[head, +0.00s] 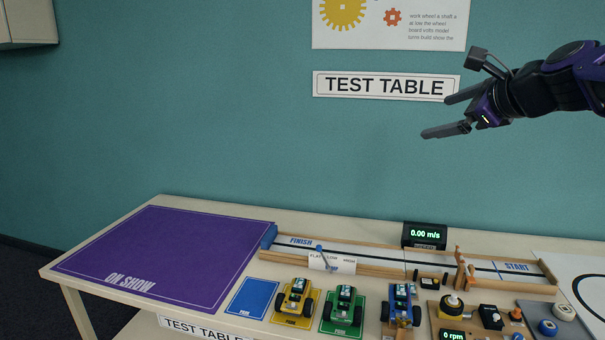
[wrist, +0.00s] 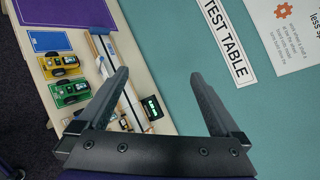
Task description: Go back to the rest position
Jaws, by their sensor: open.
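My gripper (head: 435,116) is at the upper right of the head view, raised well above the table and in front of the wall. Its two dark fingers are spread apart and nothing is between them. In the wrist view the open fingers (wrist: 163,98) also show empty, with the wall and part of the table beyond them. My arm reaches in from the right edge of the head view.
The table carries a purple mat (head: 165,255), a track (head: 375,262), a speed display (head: 425,236), a blue card (head: 252,298), and yellow (head: 296,300), green (head: 343,309) and blue (head: 401,305) cars. Parts crowd the right. A "TEST TABLE" sign (head: 385,86) hangs behind.

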